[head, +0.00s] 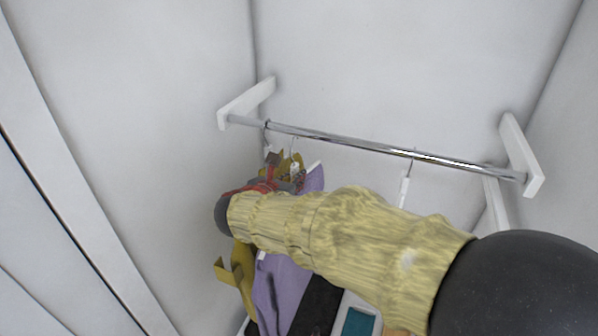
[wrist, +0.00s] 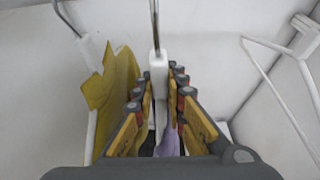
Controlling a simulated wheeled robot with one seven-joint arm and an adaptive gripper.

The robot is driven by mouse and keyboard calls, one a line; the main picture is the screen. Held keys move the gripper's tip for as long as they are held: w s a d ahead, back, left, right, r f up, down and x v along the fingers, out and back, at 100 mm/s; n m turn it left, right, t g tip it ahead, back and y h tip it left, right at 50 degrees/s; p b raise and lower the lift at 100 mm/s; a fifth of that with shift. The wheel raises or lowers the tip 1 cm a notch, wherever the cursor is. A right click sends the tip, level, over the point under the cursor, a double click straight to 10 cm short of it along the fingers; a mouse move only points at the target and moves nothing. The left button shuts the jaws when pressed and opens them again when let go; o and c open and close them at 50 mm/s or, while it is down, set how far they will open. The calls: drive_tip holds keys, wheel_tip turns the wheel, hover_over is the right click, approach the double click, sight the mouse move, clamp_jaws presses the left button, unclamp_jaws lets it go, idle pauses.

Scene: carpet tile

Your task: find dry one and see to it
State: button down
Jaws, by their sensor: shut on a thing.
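A mustard garment (head: 241,271) hangs at the left, beside a purple garment (head: 281,290); the mustard one also shows left of the fingers in the wrist view (wrist: 118,88). My gripper (wrist: 160,88) is shut on the white neck of a hanger (wrist: 158,68), just below its metal hook. The purple cloth (wrist: 169,140) shows below, between my fingers. In the head view my gripper (head: 286,174) is at the rail's left end, and my arm hides much of the clothes. Which garment is dry cannot be told.
A white hanger (wrist: 285,80) stands to the right in the wrist view. Another hanger hook (head: 409,170) is on the rail's right part. White walls enclose the left and right sides.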

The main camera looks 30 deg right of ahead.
drive_tip(key=s+a+p, duration=0.4)
drive_tip(key=s+a, duration=1)
drive_tip(key=a, duration=0.4)
drive_tip(key=s+a+p, duration=0.4)
drive_tip(key=s+a, duration=1.1)
drive_tip(key=a, duration=0.4)
idle(1.1)
drive_tip(key=shift+w, duration=0.1)
idle(1.8)
